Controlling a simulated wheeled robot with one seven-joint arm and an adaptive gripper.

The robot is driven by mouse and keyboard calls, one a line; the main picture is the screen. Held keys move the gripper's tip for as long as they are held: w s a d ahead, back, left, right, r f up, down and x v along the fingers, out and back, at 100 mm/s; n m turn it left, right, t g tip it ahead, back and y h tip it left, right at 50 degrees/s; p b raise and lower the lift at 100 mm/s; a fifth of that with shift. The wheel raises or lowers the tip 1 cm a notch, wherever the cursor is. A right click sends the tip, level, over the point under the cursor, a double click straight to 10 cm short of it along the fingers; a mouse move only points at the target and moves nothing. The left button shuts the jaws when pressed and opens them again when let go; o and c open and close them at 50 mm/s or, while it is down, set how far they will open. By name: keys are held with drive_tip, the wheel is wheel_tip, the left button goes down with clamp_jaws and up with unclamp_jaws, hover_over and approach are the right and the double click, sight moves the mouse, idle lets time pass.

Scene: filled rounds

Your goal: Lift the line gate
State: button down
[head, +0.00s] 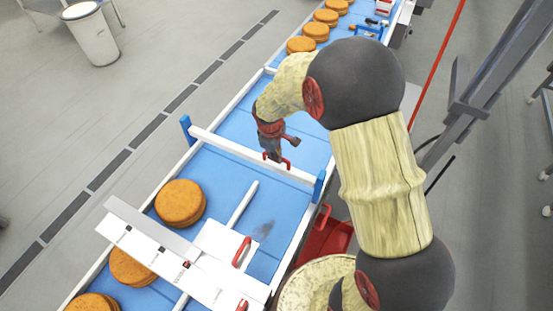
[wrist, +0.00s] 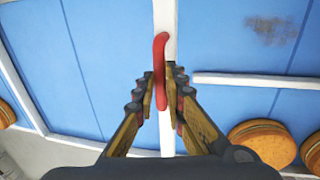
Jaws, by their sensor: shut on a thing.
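The line gate (head: 232,149) is a white bar across the blue belt, between two blue posts (head: 186,128). In the wrist view, the gate (wrist: 165,18) runs from top to bottom through the middle. Its red handle (wrist: 160,58) stands up from the bar, and it also shows in the head view (head: 285,163). My gripper (head: 275,155) is over the gate, shut on the red handle. In the wrist view, the fingers (wrist: 163,90) are on either side of the handle. I cannot tell whether the gate is clear of the belt.
Round orange-brown cakes (head: 180,203) lie on the belt on both sides of the gate. A white station with a red handle (head: 241,251) spans the near belt. A white rod (head: 242,204) lies along the belt. A dark smudge (head: 263,230) marks it. A white bin (head: 92,35) stands far left.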

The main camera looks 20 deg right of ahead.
wheel_tip(320, 180, up, 3)
drive_tip(key=shift+f, duration=0.3)
drive_tip(key=c, duration=1.8)
unclamp_jaws()
drive_tip(key=shift+f, duration=0.1)
drive_tip(key=shift+c, duration=0.2)
wheel_tip(320, 180, up, 12)
drive_tip(key=s+a, duration=0.1)
drive_tip(key=shift+s+a, duration=0.3)
drive_tip(key=shift+a, duration=0.05)
drive_tip(key=shift+f, duration=0.15)
